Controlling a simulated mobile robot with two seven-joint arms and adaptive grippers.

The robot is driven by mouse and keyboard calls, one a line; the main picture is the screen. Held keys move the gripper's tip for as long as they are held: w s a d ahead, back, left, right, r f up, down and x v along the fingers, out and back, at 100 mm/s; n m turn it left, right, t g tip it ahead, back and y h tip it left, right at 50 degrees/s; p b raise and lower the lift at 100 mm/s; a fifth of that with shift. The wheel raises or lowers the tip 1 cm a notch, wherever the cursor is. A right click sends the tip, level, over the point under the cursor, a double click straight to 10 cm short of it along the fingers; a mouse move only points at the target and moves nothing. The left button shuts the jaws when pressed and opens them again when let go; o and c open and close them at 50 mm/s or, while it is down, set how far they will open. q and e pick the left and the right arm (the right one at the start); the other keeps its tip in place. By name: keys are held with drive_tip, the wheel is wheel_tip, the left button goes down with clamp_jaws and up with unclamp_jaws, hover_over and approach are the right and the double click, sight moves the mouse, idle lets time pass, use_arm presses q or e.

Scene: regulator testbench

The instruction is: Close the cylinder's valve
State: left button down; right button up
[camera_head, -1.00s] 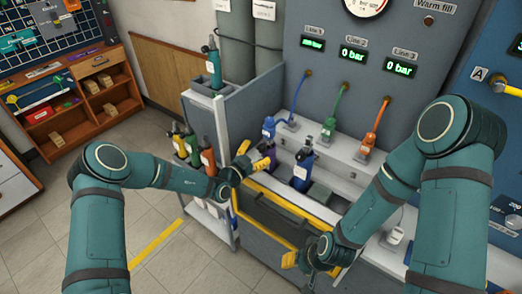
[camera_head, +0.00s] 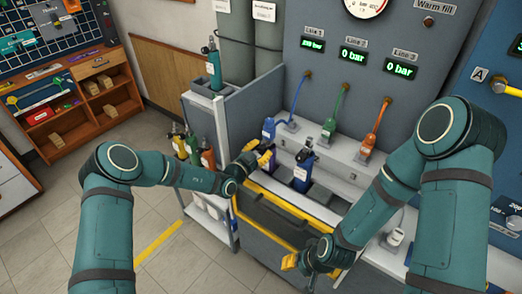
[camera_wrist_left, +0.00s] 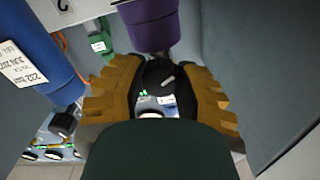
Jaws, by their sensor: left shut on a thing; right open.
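A purple cylinder (camera_wrist_left: 152,28) shows at the top of the left wrist view, with a black valve (camera_wrist_left: 158,80) at its near end. My left gripper (camera_wrist_left: 157,92) is shut on this valve, with one yellow finger on each side. In the head view my left gripper (camera_head: 255,158) is over the left end of the bench trough and mostly hides the purple cylinder. A blue cylinder (camera_head: 303,173) with a white label stands upright to its right, and also shows in the left wrist view (camera_wrist_left: 32,50). My right gripper (camera_head: 307,260) is open and empty at the front of the trough.
Blue (camera_head: 268,130), green (camera_head: 328,131) and orange (camera_head: 370,143) hose fittings stand on the ledge behind. Several cylinders (camera_head: 207,155) stand on the rack to the left. A grey side panel (camera_head: 252,110) rises close beside my left gripper.

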use_arm(q)
drive_tip(key=m+p, duration=0.3)
drive_tip(key=m, duration=0.2)
drive_tip(key=shift+r+m, duration=0.1)
drive_tip(key=shift+m, duration=0.3)
drive_tip(key=m+p, duration=0.2)
drive_tip(key=m, duration=0.4)
drive_tip(key=m+p, duration=0.2)
drive_tip(key=m, duration=0.4)
drive_tip(key=shift+m+p, duration=0.3)
drive_tip(key=shift+p, duration=0.1)
drive_tip(key=m+p, duration=0.1)
drive_tip(key=m, duration=0.4)
drive_tip(key=shift+f+p, duration=0.2)
drive_tip(key=shift+p, duration=0.1)
drive_tip(key=shift+m, duration=0.4)
drive_tip(key=c, duration=0.6)
unclamp_jaws()
